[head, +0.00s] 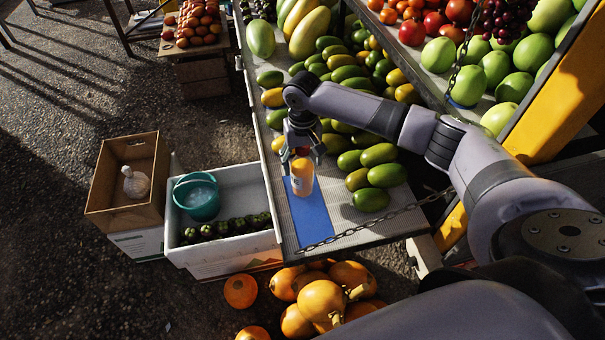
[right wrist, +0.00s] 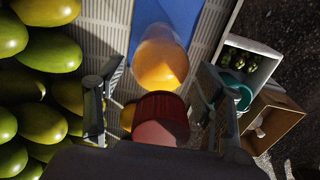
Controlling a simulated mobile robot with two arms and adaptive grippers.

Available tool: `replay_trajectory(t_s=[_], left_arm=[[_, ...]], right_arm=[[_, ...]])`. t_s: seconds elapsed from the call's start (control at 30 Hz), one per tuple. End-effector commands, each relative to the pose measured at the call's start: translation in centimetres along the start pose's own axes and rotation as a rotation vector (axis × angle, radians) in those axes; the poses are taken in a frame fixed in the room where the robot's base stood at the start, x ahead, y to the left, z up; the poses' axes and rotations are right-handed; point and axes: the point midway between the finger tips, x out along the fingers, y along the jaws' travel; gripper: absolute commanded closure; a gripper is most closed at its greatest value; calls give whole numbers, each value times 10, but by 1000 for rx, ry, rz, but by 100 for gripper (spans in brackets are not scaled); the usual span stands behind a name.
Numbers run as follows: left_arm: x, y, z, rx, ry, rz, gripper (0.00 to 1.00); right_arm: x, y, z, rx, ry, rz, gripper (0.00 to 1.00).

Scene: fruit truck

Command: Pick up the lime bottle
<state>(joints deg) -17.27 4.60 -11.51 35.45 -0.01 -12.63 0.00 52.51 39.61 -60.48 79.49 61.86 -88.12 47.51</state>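An orange bottle (head: 302,180) with a red cap stands upright on a blue mat (head: 311,214) at the stall's left edge. My right gripper (head: 302,157) is above it, pointing down, with its fingers around the cap level. In the right wrist view the orange body (right wrist: 160,64) and red cap (right wrist: 161,112) lie between the spread fingers of the right gripper (right wrist: 158,78). Gaps show on both sides, so it is open and not gripping. The bottle's label is too small to read. My left gripper is not in view.
Green and yellow mangoes (head: 371,199) lie close to the right of the bottle. A chain (head: 370,231) crosses the stall's front edge. Left and below are a white crate (head: 250,241) with a teal bucket (head: 197,196), and a cardboard box (head: 125,217). Pumpkins (head: 321,300) lie below.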

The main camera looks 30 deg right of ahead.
Motion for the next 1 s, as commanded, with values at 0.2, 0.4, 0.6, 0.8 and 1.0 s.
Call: replay_trajectory(t_s=[0.2,0.4,0.6,0.8,1.0], left_arm=[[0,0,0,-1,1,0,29],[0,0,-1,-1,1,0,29],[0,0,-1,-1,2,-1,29],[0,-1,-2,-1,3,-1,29],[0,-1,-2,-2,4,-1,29]], right_arm=[[0,0,0,0,0,0,54],[0,0,0,0,0,0,67],[0,0,0,0,0,0,81],[0,0,0,0,0,0,94],[0,0,0,0,0,0,100]])
